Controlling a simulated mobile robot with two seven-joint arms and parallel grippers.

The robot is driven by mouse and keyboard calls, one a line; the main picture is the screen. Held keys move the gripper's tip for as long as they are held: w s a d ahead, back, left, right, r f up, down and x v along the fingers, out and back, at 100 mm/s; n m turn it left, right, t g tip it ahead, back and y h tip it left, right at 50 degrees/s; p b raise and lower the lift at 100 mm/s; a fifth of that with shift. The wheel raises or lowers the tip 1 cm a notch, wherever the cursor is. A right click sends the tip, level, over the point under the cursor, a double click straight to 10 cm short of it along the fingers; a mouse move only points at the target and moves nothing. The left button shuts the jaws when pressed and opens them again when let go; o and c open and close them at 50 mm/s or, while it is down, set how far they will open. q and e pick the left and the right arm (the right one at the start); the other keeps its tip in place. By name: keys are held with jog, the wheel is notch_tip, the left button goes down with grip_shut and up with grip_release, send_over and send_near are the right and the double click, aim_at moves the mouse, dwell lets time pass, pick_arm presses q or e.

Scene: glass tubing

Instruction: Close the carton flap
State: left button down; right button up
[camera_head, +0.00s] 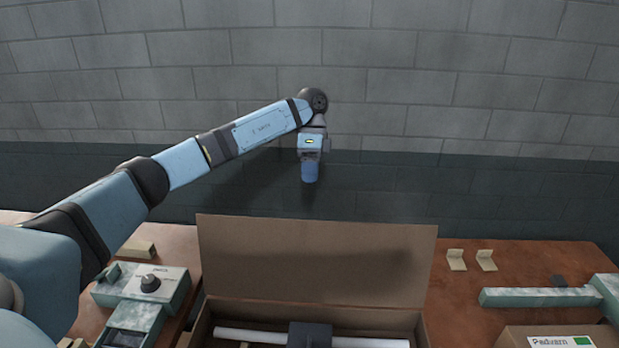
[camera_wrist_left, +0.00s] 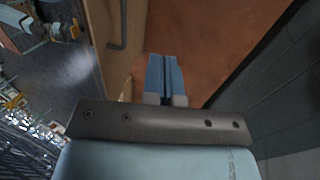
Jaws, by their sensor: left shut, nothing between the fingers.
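The open brown carton (camera_head: 199,327) stands at the front middle of the table. Its wide flap (camera_head: 315,252) stands upright along the carton's back edge in the head view. White tubing (camera_head: 258,336) and a dark block (camera_head: 310,335) lie inside the carton. My left gripper (camera_head: 310,178) is above and behind the flap, pointing down, and appears apart from it. In the left wrist view its blue fingers (camera_wrist_left: 165,75) are together with nothing between them. My right gripper is not in view.
A pale green device with a knob (camera_head: 150,283) is left of the carton. Two small beige brackets (camera_head: 456,260), a pale green bar (camera_head: 540,297) and a labelled box (camera_head: 560,338) are on the right. A block wall (camera_head: 480,110) rises behind the table (camera_head: 455,295).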

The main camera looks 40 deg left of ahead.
pick_arm(q)
jog(key=s+d+f+p, duration=0.2)
jog(key=s+d+f, duration=0.1)
jog(key=s+f, duration=0.2)
jog(key=shift+x, duration=1.25)
